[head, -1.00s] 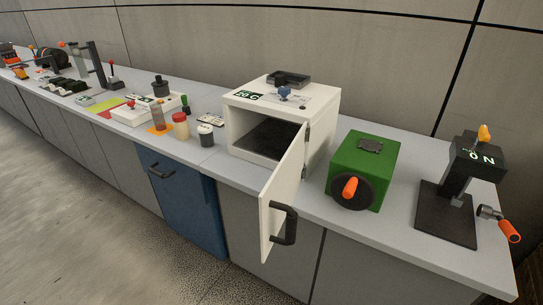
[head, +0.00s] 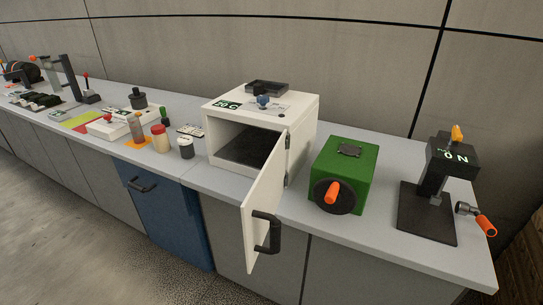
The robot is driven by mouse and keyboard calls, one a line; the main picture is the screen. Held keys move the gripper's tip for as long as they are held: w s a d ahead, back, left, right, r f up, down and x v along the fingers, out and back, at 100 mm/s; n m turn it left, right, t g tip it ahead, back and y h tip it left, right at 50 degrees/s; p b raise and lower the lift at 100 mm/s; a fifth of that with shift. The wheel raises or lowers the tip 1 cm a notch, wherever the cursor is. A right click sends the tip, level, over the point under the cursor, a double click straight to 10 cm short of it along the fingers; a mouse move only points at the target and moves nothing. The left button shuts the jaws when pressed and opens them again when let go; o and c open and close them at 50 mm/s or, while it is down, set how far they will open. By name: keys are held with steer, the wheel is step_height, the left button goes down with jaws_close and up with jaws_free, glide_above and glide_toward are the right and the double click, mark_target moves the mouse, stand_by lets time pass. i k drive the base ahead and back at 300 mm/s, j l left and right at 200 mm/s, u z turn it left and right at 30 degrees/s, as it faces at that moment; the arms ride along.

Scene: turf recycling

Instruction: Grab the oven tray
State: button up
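A small dark rectangular tray (head: 266,87) with a raised rim lies on top of the white oven (head: 301,112), toward its back. The oven stands on the counter with its door (head: 262,205) swung open toward me; the door has a black handle (head: 267,232). The floor inside the oven is a dark flat surface (head: 245,149); I cannot tell whether it is a separate tray. A blue knob (head: 263,102) sits on the oven top in front of the small tray. My gripper is not in view.
A green box (head: 352,170) with an orange-handled crank stands right of the oven, and a black press-like device (head: 437,190) farther right. Left of the oven are a dark-lidded cup (head: 186,149) and a red-capped jar (head: 160,140). The open door juts past the counter edge.

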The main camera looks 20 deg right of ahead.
mark_target(257, 87)
steer(key=i+j+u, duration=0.3)
steer(key=i, duration=0.25)
steer(key=i+u, duration=0.25)
steer(key=i, duration=0.35)
